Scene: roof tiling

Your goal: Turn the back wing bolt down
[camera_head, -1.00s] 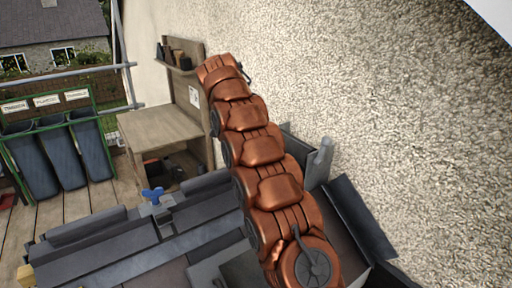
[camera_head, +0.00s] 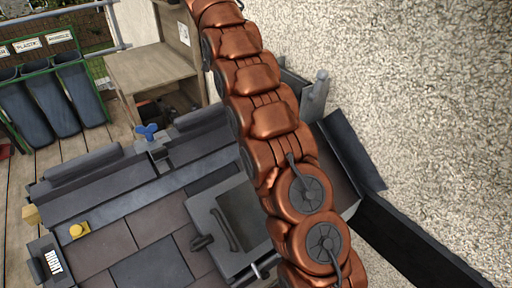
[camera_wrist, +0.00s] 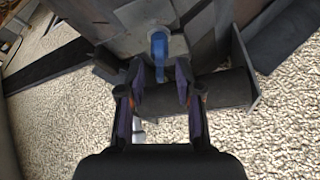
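A blue wing bolt (camera_head: 148,131) stands on a grey metal clamp (camera_head: 158,150) at the back of the tiled roof in the head view. In the wrist view a blue bolt (camera_wrist: 158,45) with a pale round base shows ahead, in line with the gap between my fingers. I cannot tell whether both views show the same bolt. My gripper (camera_wrist: 160,72) is open, with one finger each side of the gap and nothing held. Its tips look short of the bolt. In the head view the gripper is out of sight.
The roof bears dark tiles (camera_head: 150,262), a roof window (camera_head: 240,222), a yellow piece (camera_head: 79,230) and a block marked RIGHT (camera_head: 53,263). A wooden workbench (camera_head: 150,72) and bins (camera_head: 80,95) stand behind. The rough wall (camera_head: 420,120) rises on the right.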

